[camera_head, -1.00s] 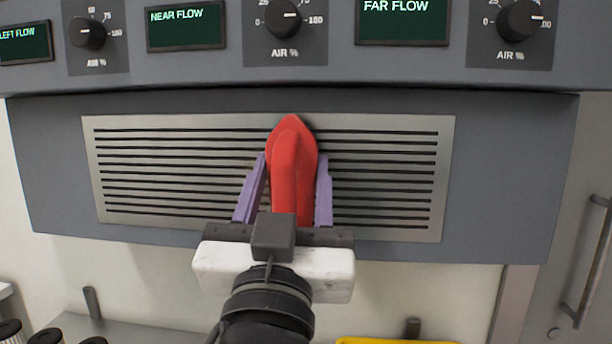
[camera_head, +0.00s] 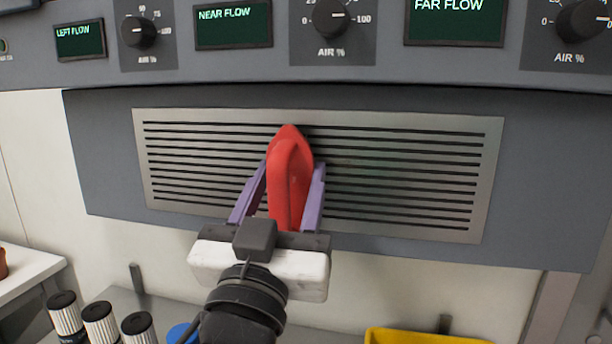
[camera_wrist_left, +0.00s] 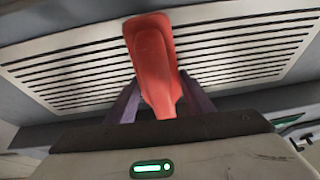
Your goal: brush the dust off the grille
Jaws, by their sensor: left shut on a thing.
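The grille (camera_head: 400,222) is a pale metal plate with long dark horizontal slots on the grey panel; it also shows in the left wrist view (camera_wrist_left: 250,45). My left gripper (camera_head: 292,168) is shut on a red brush (camera_head: 288,185), one purple finger on each side. The brush points up in front of the grille, left of its middle, and fills the middle of the left wrist view (camera_wrist_left: 152,60). Its bristles are hidden, and I cannot tell whether it touches the slots. My right gripper is out of view.
Above the grille are flow displays (camera_head: 233,23) and air knobs (camera_head: 330,18). Below are several striped-sided jars with black lids (camera_head: 100,320), a blue round thing (camera_head: 181,333) and a yellow thing (camera_head: 420,336). A white ledge (camera_head: 28,272) is at left.

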